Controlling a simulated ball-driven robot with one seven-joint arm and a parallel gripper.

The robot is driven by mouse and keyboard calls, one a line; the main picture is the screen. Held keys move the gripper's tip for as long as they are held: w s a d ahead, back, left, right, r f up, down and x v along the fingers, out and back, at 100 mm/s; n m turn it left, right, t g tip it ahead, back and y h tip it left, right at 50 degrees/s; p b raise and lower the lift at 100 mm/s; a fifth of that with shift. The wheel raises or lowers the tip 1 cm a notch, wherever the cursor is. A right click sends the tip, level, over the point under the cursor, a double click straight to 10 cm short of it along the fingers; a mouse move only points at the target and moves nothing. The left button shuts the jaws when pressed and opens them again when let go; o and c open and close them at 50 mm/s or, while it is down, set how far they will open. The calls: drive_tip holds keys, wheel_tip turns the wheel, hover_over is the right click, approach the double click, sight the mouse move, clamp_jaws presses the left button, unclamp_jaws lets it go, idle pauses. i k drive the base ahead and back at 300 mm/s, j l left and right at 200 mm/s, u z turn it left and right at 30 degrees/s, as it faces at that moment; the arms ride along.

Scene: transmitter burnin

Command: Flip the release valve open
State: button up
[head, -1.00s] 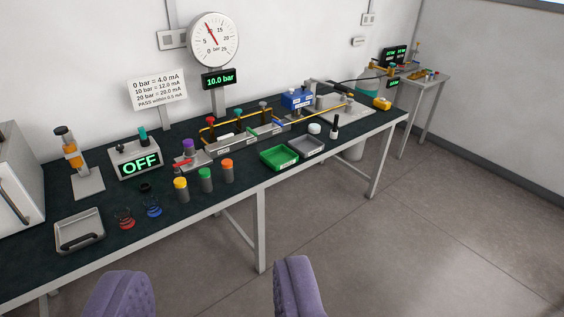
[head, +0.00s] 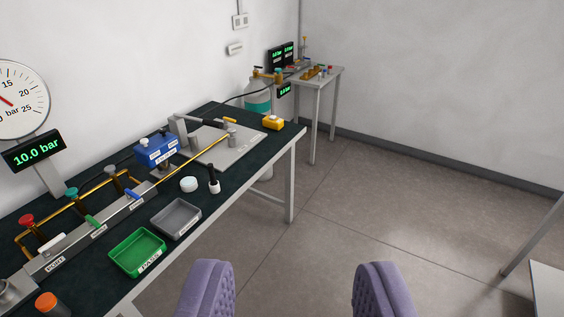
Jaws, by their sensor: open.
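A long metal valve manifold (head: 118,212) lies along the bench at the left. It carries a red knob (head: 27,220), a teal knob (head: 72,192) and a grey knob (head: 110,172). Along its front are a white lever (head: 52,243), a green lever (head: 95,222) and a blue lever (head: 134,194). Small labels sit by them, too small to read surely, so I cannot tell which valve is the release valve. My gripper (head: 293,272) is open and empty, its two purple padded fingers well apart, in front of the bench and touching nothing.
A green tray (head: 133,262) and a grey tray (head: 174,229) sit near the bench's front edge. A blue box (head: 157,148), an orange-handled pump plate (head: 238,149) and a yellow device (head: 273,122) stand farther along. A small far table (head: 328,75) holds more fittings.

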sight(224, 119)
drive_tip(key=i+l+u, duration=0.15)
drive_tip(key=i, duration=0.3)
drive_tip(key=i+u, duration=0.15)
drive_tip(key=i, duration=0.3)
drive_tip(key=i+l+u, duration=0.15)
drive_tip(key=i, duration=0.3)
drive_tip(key=i+l+u, duration=0.1)
drive_tip(key=i, duration=0.35)
drive_tip(key=i+l+u, duration=0.1)
drive_tip(key=i+l, duration=0.2)
drive_tip(key=i, duration=0.2)
drive_tip(key=i+l, duration=0.25)
drive_tip(key=i, duration=0.2)
drive_tip(key=i+l+u, duration=0.15)
drive_tip(key=i, duration=0.3)
drive_tip(key=l, duration=0.1)
